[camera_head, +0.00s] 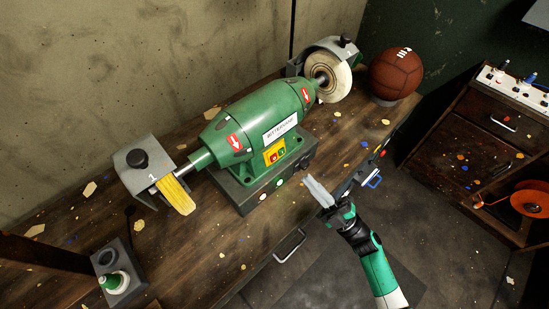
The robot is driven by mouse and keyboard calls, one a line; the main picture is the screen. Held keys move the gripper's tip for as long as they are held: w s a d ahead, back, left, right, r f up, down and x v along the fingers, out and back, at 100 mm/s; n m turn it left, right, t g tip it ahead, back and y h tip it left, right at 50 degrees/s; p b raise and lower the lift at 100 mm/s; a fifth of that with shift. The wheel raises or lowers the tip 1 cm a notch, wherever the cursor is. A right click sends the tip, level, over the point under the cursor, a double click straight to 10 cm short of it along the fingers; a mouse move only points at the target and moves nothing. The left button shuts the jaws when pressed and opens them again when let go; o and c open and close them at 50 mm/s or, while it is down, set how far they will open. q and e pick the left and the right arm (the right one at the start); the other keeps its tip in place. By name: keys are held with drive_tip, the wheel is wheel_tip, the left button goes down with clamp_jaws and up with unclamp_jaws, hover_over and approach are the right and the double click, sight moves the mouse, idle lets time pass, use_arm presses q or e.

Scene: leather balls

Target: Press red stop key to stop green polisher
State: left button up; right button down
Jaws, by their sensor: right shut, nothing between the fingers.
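The green polisher (258,119) is mounted on a dark base (238,193) on the wooden workbench. My left gripper is out of view.
A yellow buffing wheel (174,196) and a pale wheel (328,77) sit under guards at the polisher's ends. A brown leather ball (396,74) rests at the bench's far end. A cabinet (484,135) stands at right.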

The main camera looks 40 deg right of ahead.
sight(274, 158)
drive_tip(key=w+f+b, duration=0.2)
drive_tip(key=w+b, duration=0.3)
drive_tip(key=w, duration=0.3)
drive_tip(key=shift+w+a+b, duration=0.2)
drive_tip(key=shift+w+b, duration=0.1)
drive_tip(key=shift+w, duration=0.05)
idle(1.9)
drive_tip(key=shift+w+b, duration=0.3)
drive_tip(key=shift+w, duration=0.1)
